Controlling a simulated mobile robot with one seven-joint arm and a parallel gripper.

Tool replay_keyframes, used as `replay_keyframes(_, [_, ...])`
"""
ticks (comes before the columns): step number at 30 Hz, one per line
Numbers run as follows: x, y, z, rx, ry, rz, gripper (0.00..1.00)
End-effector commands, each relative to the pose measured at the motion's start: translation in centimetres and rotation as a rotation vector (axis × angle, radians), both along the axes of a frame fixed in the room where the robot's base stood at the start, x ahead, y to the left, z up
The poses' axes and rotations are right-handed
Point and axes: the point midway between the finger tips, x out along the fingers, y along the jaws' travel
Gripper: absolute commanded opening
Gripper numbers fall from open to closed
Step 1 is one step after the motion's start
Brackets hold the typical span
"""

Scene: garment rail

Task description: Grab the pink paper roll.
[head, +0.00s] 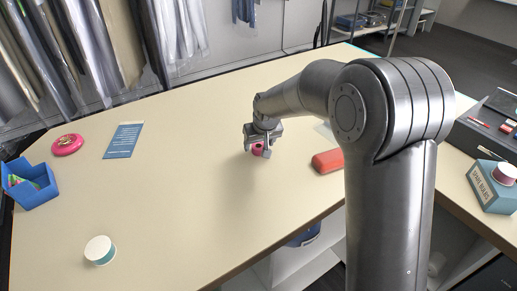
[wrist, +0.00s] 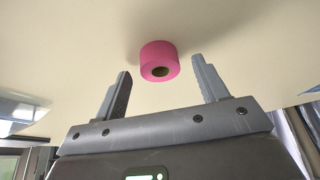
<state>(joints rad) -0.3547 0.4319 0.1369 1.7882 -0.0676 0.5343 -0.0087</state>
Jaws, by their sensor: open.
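The pink paper roll (wrist: 159,60) is a short pink cylinder with a dark hole in its core. In the wrist view it stands on the table, just beyond and between my two fingertips. My gripper (wrist: 162,72) is open, with a finger on each side and a gap to the roll on both sides. In the head view my gripper (head: 257,150) is low over the middle of the table, and the pink roll (head: 258,149) shows between its fingers, partly hidden by them.
A red case (head: 327,161) lies right of my gripper. A blue booklet (head: 123,140), a pink round thing (head: 68,144), a blue bin (head: 30,184) and a white-topped roll (head: 100,250) are at the left. A box (head: 492,188) stands at the right. The table's middle left is clear.

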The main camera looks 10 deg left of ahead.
Motion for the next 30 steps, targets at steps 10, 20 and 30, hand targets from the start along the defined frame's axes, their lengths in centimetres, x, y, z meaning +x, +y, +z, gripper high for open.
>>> replay_keyframes(10, [0.35,0.23,-0.95,0.001,-0.001,0.000,0.63])
replay_keyframes(20, [0.34,0.22,-0.94,0.001,-0.001,0.000,0.36])
replay_keyframes(30, [0.35,0.23,-0.92,0.001,-0.001,0.000,0.18])
